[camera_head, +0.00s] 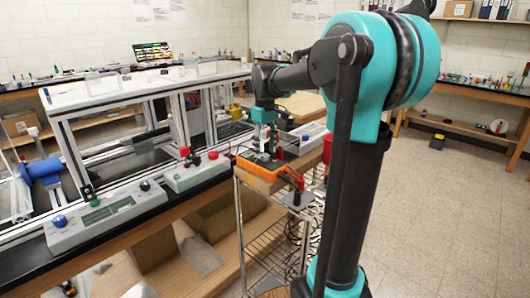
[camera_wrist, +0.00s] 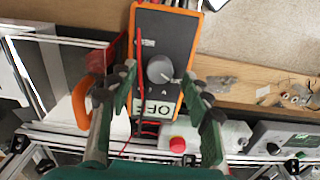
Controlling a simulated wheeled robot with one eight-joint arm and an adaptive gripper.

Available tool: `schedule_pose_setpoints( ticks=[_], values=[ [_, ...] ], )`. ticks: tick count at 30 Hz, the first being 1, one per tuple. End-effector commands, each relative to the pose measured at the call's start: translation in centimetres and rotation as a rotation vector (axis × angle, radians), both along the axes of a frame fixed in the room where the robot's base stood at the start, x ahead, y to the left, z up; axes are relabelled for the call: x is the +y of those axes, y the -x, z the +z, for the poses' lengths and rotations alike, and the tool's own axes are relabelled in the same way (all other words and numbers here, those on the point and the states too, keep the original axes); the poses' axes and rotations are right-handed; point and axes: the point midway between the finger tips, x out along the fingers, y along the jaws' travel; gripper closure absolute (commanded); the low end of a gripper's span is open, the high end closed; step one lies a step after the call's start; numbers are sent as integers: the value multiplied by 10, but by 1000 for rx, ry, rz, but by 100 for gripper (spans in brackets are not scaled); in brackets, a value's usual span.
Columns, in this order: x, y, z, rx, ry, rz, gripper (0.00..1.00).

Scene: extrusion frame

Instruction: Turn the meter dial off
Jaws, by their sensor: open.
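The meter (camera_wrist: 177,35) is a dark grey instrument with an orange border, seen from above in the wrist view. Its round grey dial (camera_wrist: 160,69) is near the middle of its face, with a small light mark on the lower right. My gripper (camera_wrist: 160,76) is open, with one finger on either side of the dial; contact is not clear. In the head view the meter's orange edge (camera_head: 258,170) shows under my gripper (camera_head: 270,150), and the dial is hidden.
A red cable crosses the meter in the wrist view. A red button (camera_wrist: 177,145) is on a grey control box beside the meter. In the head view, control boxes (camera_head: 107,218) line the bench at left, beside the extrusion frame (camera_head: 130,90). Open floor (camera_head: 440,210) is at right.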

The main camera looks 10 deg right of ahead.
Motion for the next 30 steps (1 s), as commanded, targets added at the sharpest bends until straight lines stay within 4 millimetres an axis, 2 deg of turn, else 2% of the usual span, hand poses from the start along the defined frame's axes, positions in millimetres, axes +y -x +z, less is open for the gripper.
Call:
schedule_pose_setpoints(
  ticks=[9, 15, 21, 30],
  values=[
    [0, 0, 65, 0, 0, 0, 51],
    [0, 0, 93, 0, 0, 0, 51],
    [0, 0, 104, 0, 0, 0, 51],
    [0, 0, 104, 0, 0, 0, 51]
  ],
)
